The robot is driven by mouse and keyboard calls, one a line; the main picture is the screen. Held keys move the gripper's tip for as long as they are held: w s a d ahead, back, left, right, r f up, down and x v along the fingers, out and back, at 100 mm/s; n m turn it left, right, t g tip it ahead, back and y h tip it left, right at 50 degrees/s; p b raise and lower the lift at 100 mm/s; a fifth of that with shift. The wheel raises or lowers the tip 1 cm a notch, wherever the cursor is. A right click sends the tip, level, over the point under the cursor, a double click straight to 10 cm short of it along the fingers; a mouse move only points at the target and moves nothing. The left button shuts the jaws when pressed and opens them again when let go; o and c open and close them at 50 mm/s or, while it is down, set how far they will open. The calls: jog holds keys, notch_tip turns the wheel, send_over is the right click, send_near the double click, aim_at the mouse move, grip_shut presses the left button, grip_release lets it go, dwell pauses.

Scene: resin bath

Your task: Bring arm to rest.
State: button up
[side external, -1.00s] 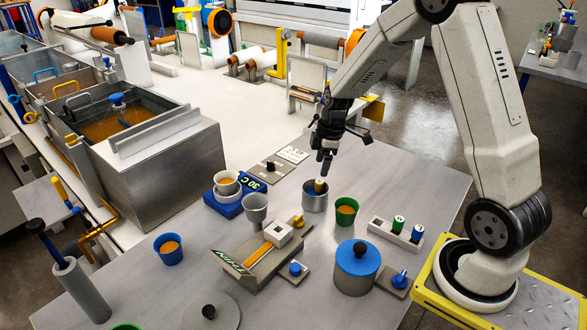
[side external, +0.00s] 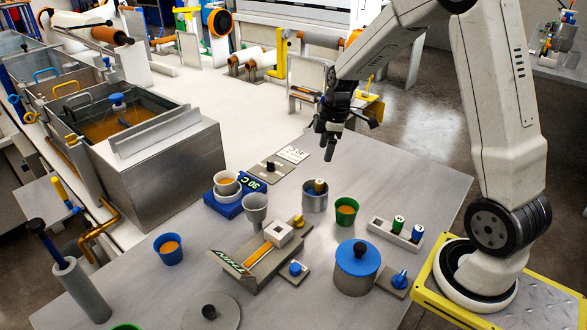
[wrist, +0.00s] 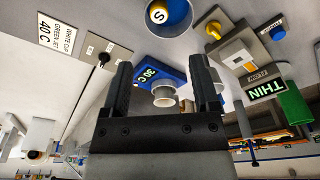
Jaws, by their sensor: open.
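My gripper (side external: 328,143) hangs from my arm above the back part of the grey table (side external: 385,185), with its fingers pointing down. It is open and empty; in the wrist view a clear gap shows between the two black fingers (wrist: 162,80). The gripper is clear of both.
Near the metal cup stand a green cup (side external: 346,212), a blue scale (side external: 236,203) with a white cup, and a rack (side external: 396,235) with two capped cylinders. A blue-lidded pot (side external: 357,270) stands in front. The table's right back part is bare.

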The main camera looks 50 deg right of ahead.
jog(key=s+a+m+t+h, duration=0.1)
jog(key=s+a+m, duration=0.8)
jog(key=s+a, duration=0.3)
jog(key=shift+a+f, duration=0.45)
jog(key=shift+a, duration=1.1)
